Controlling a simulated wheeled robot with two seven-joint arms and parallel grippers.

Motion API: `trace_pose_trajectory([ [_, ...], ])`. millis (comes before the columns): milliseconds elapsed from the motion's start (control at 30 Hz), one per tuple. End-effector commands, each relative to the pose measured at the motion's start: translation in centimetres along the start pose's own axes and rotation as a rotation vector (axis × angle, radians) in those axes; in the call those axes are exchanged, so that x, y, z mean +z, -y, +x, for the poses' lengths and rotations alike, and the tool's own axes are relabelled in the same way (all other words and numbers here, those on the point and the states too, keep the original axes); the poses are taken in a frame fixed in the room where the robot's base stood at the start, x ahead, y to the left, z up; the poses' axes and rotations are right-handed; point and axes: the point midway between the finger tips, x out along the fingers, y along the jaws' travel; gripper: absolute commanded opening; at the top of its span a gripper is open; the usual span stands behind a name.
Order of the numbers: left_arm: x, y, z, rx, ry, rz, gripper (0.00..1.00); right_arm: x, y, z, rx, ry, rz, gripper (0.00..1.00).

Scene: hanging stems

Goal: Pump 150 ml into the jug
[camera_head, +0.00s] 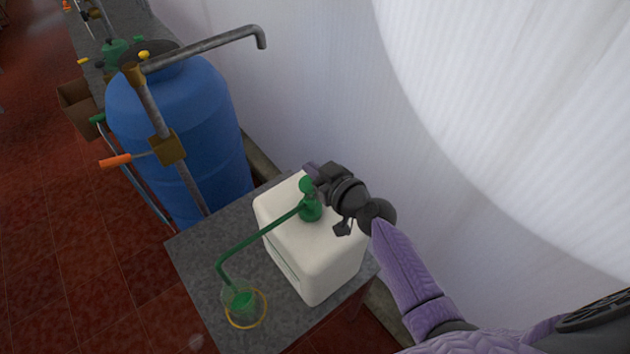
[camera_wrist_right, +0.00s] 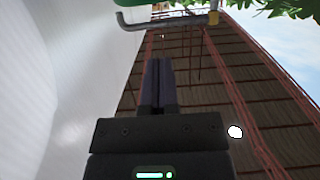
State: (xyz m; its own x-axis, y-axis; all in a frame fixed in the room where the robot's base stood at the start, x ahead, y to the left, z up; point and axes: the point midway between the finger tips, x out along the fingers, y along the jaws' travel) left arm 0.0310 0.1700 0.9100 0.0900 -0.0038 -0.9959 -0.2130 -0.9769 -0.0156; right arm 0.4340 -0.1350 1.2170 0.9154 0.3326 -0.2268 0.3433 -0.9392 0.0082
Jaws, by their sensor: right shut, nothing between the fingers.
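A white canister (camera_head: 318,246) stands on a grey table and carries a green pump (camera_head: 310,208) on top. The pump's long green spout (camera_head: 258,238) runs down to the left and ends over a small clear jug (camera_head: 240,301). Green shows in the jug; its level is too small to read. My right gripper (camera_head: 312,174) is shut and empty, right at the pump head and partly hiding it. I cannot tell whether it touches the head. In the right wrist view its closed fingers (camera_wrist_right: 158,82) point up the picture. My left gripper is not in view.
A yellow ring (camera_head: 262,317) lies around the jug's foot on the grey table (camera_head: 205,262). A blue barrel (camera_head: 185,120) with a metal pipe (camera_head: 205,48) and orange-handled lever (camera_head: 117,160) stands behind left. A white curved wall (camera_head: 330,95) lies close behind the canister.

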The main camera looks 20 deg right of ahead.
Motion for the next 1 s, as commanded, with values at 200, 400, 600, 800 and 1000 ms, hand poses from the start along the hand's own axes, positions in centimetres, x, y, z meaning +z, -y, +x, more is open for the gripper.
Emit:
trace_pose_trajectory([
  [200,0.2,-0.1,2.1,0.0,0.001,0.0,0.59,3.5,0.0,0.6,0.002,0.006,0.001,0.0],
  [400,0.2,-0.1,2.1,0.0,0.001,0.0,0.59,3.8,-0.1,0.6,0.002,0.005,0.001,0.0],
  [600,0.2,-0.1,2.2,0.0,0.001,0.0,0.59,3.8,-0.1,0.6,0.002,0.005,0.0,0.0],
  [800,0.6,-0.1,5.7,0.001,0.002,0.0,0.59,6.7,-0.1,1.3,0.002,0.005,-0.001,0.0],
  [1000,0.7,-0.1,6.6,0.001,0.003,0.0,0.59,7.3,0.0,1.4,0.001,0.006,0.001,0.0],
])
